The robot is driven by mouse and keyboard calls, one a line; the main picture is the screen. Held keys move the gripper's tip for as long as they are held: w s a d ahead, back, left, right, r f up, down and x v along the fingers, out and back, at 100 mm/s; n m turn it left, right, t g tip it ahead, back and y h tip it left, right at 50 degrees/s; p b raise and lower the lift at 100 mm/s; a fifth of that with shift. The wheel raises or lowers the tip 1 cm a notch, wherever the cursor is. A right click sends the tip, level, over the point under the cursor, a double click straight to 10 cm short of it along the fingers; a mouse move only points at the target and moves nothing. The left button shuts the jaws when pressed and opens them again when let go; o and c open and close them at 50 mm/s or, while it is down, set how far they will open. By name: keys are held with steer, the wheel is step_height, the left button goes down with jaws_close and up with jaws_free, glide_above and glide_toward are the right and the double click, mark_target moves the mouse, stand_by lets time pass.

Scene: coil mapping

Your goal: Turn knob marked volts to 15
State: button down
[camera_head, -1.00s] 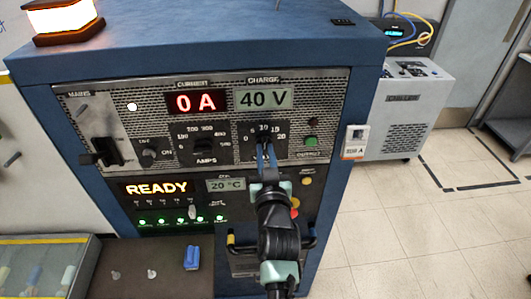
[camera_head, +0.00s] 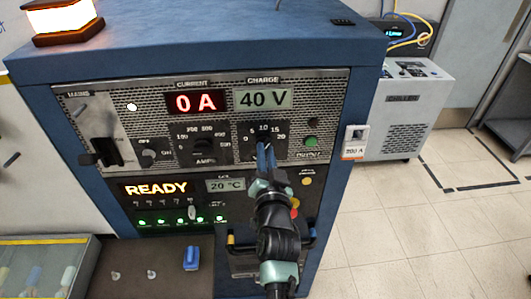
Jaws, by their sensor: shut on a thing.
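The knob with a 0 to 20 scale (camera_head: 276,130) sits below the CHARGE display on the cabinet's front panel. My gripper (camera_head: 265,152) reaches up from below to this knob and is shut on it. The fingers cover most of the knob, so its pointer and any volts label are hidden. The marks 5, 10, 15 and 20 show above and beside the fingers. The CHARGE display (camera_head: 263,99) reads 40 V.
The AMPS knob (camera_head: 204,146) is left of my gripper, and a green button (camera_head: 311,141) is close on the right. A READY display (camera_head: 155,189) and a black handle (camera_head: 310,240) are lower down.

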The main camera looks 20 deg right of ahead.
steer(key=shift+m, duration=0.6)
steer(key=c, duration=0.9)
jaws_free()
steer(key=shift+o, duration=0.2)
steer(key=v, duration=1.3)
